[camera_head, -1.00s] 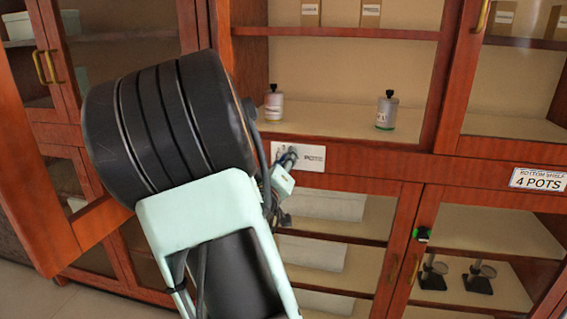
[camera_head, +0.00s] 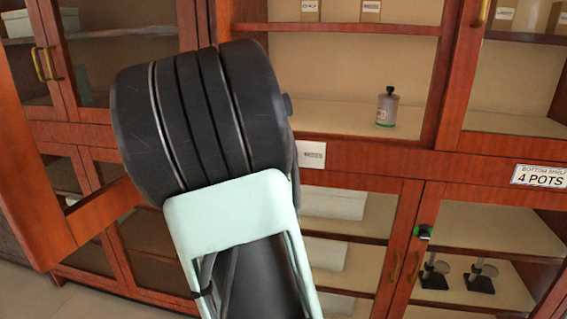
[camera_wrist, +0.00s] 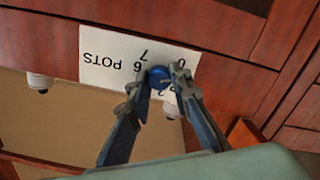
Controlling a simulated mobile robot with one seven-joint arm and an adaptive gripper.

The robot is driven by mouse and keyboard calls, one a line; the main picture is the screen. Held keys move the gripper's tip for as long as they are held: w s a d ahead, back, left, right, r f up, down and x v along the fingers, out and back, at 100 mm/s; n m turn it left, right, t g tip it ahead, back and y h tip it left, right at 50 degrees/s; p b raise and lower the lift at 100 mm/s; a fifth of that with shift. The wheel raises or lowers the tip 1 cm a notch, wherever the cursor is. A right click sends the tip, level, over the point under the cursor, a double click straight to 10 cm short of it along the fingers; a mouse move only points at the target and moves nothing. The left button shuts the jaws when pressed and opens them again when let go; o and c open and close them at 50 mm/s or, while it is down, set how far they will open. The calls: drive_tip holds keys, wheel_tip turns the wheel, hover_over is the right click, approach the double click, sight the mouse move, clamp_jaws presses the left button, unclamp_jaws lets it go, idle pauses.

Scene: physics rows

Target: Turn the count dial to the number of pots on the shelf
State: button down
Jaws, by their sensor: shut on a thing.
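A small blue round dial (camera_wrist: 159,77) sits on a white plate (camera_wrist: 105,58) in the wrist view. The plate's printing, POTS with digits such as 6 and 7, appears upside down; the dial's pointing mark cannot be made out. My gripper (camera_wrist: 161,75) is shut on the dial, a finger on each side. In the head view my arm hides the gripper and dial, and only the plate's right end (camera_head: 312,154) shows. The wrist view shows two pale pots, left (camera_wrist: 39,82) and middle (camera_wrist: 172,111).
A sign (camera_head: 540,177) at right reads BOTTOM SHELF, 4 POTS. Black-based objects (camera_head: 482,275) stand behind that door. An open wooden door (camera_head: 95,215) stands left of my arm.

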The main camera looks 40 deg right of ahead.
drive_tip(key=m+b, duration=0.7)
drive_tip(key=m, duration=0.3)
drive_tip(key=shift+f+m+b, duration=0.1)
drive_tip(key=shift+m+b, duration=0.2)
drive_tip(key=shift+b, duration=0.1)
drive_tip(key=shift+m, duration=0.3)
drive_tip(key=c, duration=1.7)
unclamp_jaws()
drive_tip(key=shift+c, duration=0.2)
wheel_tip(320, 180, up, 10)
